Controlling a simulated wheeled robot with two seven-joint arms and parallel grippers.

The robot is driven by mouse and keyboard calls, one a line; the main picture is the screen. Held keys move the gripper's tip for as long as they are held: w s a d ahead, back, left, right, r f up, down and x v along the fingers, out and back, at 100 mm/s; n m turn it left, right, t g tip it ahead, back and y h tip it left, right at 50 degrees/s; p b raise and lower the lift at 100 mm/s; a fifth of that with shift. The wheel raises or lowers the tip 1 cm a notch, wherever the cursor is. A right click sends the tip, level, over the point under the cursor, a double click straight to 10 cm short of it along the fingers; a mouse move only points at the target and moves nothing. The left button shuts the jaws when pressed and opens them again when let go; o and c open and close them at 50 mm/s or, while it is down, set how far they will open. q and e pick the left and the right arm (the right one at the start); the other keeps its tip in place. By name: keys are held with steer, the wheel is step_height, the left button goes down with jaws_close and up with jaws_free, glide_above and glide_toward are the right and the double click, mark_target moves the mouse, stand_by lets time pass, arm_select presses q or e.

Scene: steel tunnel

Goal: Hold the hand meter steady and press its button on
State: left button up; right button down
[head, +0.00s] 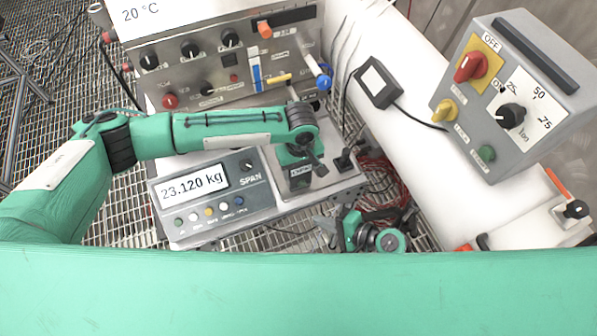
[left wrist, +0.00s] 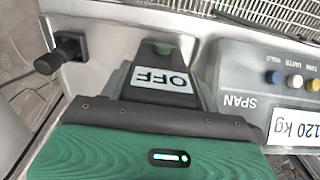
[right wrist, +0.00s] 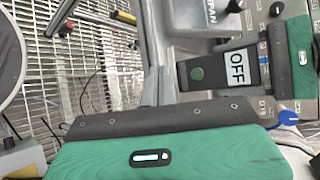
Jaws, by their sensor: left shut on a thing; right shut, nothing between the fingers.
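The hand meter (head: 300,172) is a small dark device with a white panel reading OFF. My left gripper (head: 299,161) is shut on it above the grey bench top. The meter also shows in the left wrist view (left wrist: 163,80), between the fingers. In the right wrist view the meter (right wrist: 230,70) shows its OFF panel and a round green button (right wrist: 197,73) at the near end. My right gripper (head: 326,224) is shut and empty, below the meter in the head view and apart from it. In the right wrist view its fingertips (right wrist: 158,75) lie left of the button.
A scale display (head: 193,186) reading 23.120 kg is left of the meter. A control panel (head: 215,65) stands behind. A black joystick (head: 345,160) is close on the right. A grey switch box (head: 510,95) stands on a white pipe. Red cables (head: 385,185) hang beside the bench.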

glide_toward(294, 187)
steer(key=shift+s+x, duration=0.1)
steer(key=shift+x, duration=0.9)
steer(key=shift+s+x, duration=0.15)
steer(key=shift+x, duration=0.9)
steer(key=shift+w+f, duration=0.1)
steer(key=shift+f, duration=0.05)
stand_by(0.4)
steer(key=shift+w+a, duration=0.2)
steer(key=shift+w, duration=0.15)
steer(key=shift+s, duration=0.1)
steer(key=shift+s+d, duration=0.15)
steer(key=shift+s, duration=0.25)
steer(key=s, duration=0.1)
steer(key=s+d, duration=0.1)
steer(key=s, duration=0.1)
steer(key=s+d, duration=0.1)
steer(key=s, duration=0.1)
steer(key=shift+s+d, duration=0.1)
steer(key=shift+s, duration=0.15)
